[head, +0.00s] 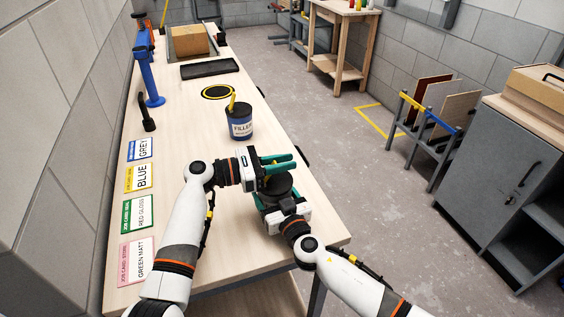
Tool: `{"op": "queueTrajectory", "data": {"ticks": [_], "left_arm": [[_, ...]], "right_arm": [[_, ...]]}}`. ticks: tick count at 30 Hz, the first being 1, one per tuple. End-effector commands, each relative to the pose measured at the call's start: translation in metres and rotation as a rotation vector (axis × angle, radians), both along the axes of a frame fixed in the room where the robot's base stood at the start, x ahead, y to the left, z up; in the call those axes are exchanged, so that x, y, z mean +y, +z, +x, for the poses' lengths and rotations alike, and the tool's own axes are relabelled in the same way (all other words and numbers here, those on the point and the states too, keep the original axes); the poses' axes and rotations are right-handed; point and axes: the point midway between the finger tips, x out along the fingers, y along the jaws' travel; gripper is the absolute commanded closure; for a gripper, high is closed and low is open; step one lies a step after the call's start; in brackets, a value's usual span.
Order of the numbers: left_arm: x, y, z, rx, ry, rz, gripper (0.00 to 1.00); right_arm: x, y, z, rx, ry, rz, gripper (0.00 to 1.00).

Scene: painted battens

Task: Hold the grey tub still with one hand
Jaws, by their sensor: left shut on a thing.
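A dark grey round tub (279,184) stands at the near right part of the bench, partly hidden by my grippers. My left gripper (282,162) is over the tub's far side, its green fingers pointing right. It is shut on a small yellowish thing, mostly hidden between the fingers. My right gripper (277,196) comes in from the front, low at the tub, with its green fingers apart on either side of it. I cannot tell whether they press on the tub.
A blue filler tub (240,129) with a yellow-handled tool stands just beyond. Several job cards (138,177) lie along the left. A yellow-ringed dark disc (218,92), black tray (209,68) and cardboard box (188,40) are farther back. The bench's right edge is close to the grey tub.

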Motion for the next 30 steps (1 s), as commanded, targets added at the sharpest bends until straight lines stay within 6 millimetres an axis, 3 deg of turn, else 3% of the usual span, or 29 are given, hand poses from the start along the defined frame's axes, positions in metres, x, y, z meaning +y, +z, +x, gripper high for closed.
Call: {"op": "queueTrajectory", "data": {"ticks": [8, 30], "left_arm": [[-0.002, -0.003, 0.001, 0.014, 0.000, 0.069, 1.00], [-0.016, -0.030, 0.004, 0.117, 0.000, 0.485, 1.00]], "right_arm": [[-0.001, 0.000, 0.000, 0.000, -0.001, 0.001, 0.58], [0.000, 0.000, 0.000, 0.000, -0.001, 0.001, 0.58]]}}
